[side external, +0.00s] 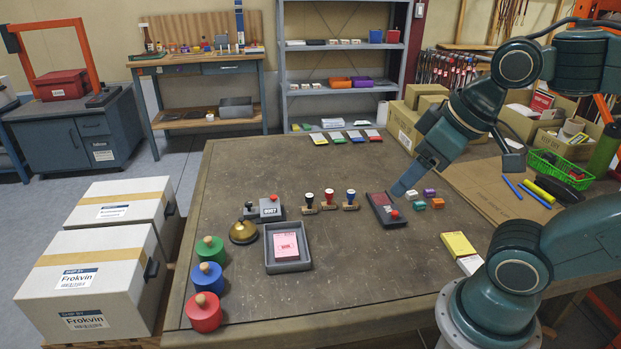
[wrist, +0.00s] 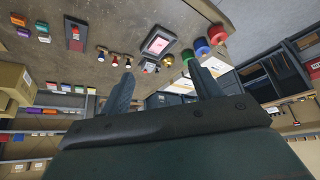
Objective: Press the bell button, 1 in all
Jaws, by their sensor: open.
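My gripper (side external: 398,190) hangs above the right-middle of the table, near the dark red-topped pad, well to the right of the bell. In the wrist view my gripper (wrist: 160,72) has its two fingers spread with nothing between them.
A grey tray (side external: 290,267) with a pink card stands beside the bell. A numbering stamp (side external: 270,208), several hand stamps (side external: 329,197) and a dark pad (side external: 386,210) stand along the table. Green, blue and red knobbed discs (side external: 204,312) line the left edge. The front middle is clear.

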